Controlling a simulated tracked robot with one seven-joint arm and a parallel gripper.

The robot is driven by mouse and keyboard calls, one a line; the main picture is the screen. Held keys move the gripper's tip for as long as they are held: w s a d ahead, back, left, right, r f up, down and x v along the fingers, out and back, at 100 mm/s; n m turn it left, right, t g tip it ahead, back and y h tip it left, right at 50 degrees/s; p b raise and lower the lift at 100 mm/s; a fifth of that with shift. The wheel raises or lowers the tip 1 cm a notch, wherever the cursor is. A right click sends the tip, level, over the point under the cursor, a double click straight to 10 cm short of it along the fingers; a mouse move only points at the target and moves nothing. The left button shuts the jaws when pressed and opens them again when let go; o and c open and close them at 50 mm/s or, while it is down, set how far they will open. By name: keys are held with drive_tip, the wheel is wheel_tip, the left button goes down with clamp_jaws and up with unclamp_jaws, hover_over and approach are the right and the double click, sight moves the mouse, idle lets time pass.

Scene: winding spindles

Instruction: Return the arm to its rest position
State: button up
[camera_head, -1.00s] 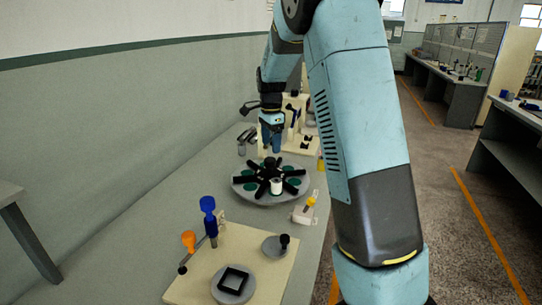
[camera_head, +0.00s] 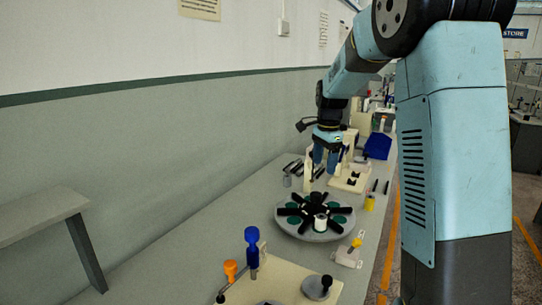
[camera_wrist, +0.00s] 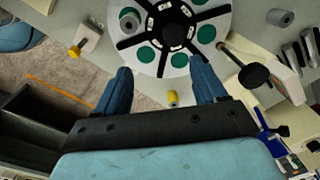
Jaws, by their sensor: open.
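My gripper (camera_head: 326,158) hangs from my blue arm above the bench, beyond the round turntable in the head view. In the wrist view my gripper (camera_wrist: 163,92) shows its two blue fingers wide apart with nothing between them. The round grey turntable (camera_head: 285,223) has black spokes, green pads and a white cylinder (camera_head: 320,222) on it. The turntable (camera_wrist: 222,14) lies past the fingertips in the wrist view. The fingers appear clear of everything. My large blue arm link hides the right part of the bench in the head view.
A cream board with a blue-handled post (camera_head: 252,248) and an orange knob (camera_head: 231,268) is at the near end. A yellow-knobbed block (camera_head: 349,254) and a yellow cylinder (camera_head: 369,203) stand right of the turntable. A blue bin (camera_head: 378,146) is further back. Open floor lies right.

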drive_tip(key=s+r+n+t, duration=0.2)
drive_tip(key=s+n, duration=0.5)
drive_tip(key=s, duration=1)
drive_tip(key=s+r+n+t, duration=0.3)
drive_tip(key=s+n, duration=0.4)
drive_tip(key=s, duration=1)
drive_tip(key=shift+s+d+r, duration=0.3)
drive_tip(key=shift+s+r, duration=0.05)
drive_tip(key=shift+r, duration=0.35)
